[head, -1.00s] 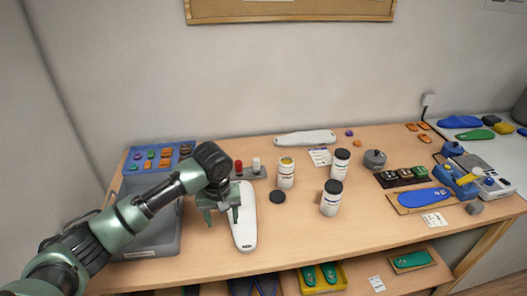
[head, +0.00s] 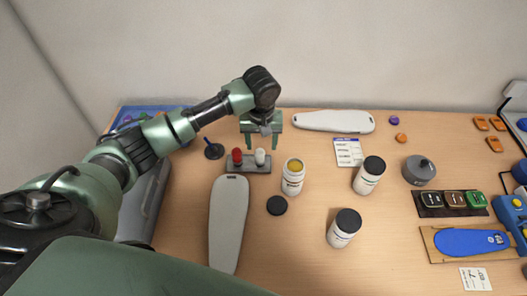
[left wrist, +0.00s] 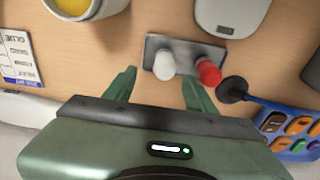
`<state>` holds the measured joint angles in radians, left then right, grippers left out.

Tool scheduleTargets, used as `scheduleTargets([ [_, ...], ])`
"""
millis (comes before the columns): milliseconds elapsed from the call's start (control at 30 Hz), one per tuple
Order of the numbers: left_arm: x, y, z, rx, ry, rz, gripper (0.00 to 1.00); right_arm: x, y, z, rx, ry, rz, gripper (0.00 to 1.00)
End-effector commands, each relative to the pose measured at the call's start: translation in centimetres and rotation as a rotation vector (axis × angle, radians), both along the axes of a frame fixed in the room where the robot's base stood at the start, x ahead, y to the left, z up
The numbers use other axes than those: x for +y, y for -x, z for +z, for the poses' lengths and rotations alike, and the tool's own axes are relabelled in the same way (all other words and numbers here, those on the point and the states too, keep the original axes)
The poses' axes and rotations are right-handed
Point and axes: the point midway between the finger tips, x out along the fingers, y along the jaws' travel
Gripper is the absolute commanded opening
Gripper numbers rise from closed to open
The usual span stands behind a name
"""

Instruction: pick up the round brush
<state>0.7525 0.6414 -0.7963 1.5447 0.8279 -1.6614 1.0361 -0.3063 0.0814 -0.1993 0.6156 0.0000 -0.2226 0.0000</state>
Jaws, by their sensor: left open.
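A small grey stand (head: 249,168) holds a red-topped piece (head: 237,156) and a white-topped piece (head: 260,157), both upright. A dark disc with a thin blue handle (head: 214,152) is left of the stand. I cannot tell for certain which of these is the round brush. My left gripper (head: 261,146) is open and empty, just behind and above the stand. In the left wrist view, the white piece (left wrist: 164,66) shows beyond and between the open fingertips (left wrist: 159,77), with the red piece (left wrist: 208,72) right of it. My right gripper is not seen.
An open jar with yellow content (head: 293,178) stands close right of the stand, a black lid (head: 277,206) before it. A grey insole-shaped form (head: 229,225) lies in front. Two closed jars (head: 369,175) (head: 343,229) stand farther right. A blue tray (head: 128,114) is behind my left arm.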

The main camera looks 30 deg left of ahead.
Motion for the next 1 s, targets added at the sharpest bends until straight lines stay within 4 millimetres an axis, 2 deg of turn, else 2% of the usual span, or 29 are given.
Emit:
scheduleTargets([
  [267,0.5,0.3,-3.5,0.004,-0.001,0.001,0.56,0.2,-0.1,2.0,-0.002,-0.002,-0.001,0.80],
  [400,0.6,0.0,-5.3,0.000,-0.001,0.000,0.56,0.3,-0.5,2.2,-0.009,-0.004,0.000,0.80],
  [700,0.6,0.0,-6.0,-0.001,-0.001,-0.001,0.56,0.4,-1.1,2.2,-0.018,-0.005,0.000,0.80],
  [900,0.6,0.0,-5.9,-0.001,-0.001,-0.001,0.00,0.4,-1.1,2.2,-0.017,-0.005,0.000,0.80],
  [1000,0.6,0.0,-5.9,-0.002,-0.001,-0.001,0.00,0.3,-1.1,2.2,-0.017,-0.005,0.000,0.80],
])
